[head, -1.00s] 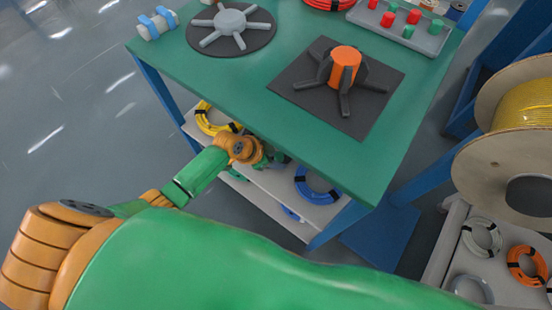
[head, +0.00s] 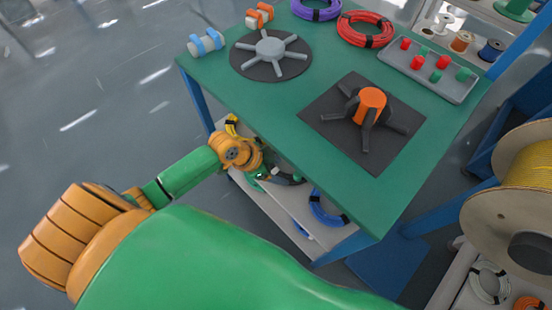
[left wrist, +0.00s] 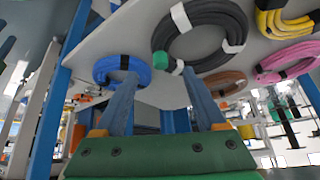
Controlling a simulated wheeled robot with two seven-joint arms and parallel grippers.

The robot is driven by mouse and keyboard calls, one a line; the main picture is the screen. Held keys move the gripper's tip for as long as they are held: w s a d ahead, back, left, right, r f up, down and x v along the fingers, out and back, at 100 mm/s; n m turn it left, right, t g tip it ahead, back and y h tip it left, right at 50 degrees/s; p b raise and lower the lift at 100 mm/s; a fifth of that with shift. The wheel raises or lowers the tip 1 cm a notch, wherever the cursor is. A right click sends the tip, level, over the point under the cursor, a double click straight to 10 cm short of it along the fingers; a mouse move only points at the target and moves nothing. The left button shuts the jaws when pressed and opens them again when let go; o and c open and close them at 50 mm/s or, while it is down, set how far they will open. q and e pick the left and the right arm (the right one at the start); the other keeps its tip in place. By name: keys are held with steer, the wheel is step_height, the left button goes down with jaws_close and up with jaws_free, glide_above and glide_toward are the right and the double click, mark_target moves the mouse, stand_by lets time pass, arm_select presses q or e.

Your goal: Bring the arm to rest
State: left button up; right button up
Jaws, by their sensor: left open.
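My left arm reaches in from the lower left in the head view. Its gripper (head: 284,178) is beside the green table (head: 265,112), below the tabletop level and close to the lower shelf (head: 310,222). In the left wrist view, my left gripper (left wrist: 158,72) is open, with its two blue-grey fingers apart. I see nothing held between them. Cable coils on a pale shelf show beyond the fingertips. My right gripper is in neither view.
The table carries a grey spoked disc (head: 270,47), an orange-centred stand (head: 370,106), a red coil (head: 365,29) and a grey tray (head: 430,70). A yellow cable spool (head: 528,165) stands at right. Open floor (head: 85,90) lies left.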

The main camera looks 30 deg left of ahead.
arm_select(q)
steer(key=shift+v, duration=0.8)
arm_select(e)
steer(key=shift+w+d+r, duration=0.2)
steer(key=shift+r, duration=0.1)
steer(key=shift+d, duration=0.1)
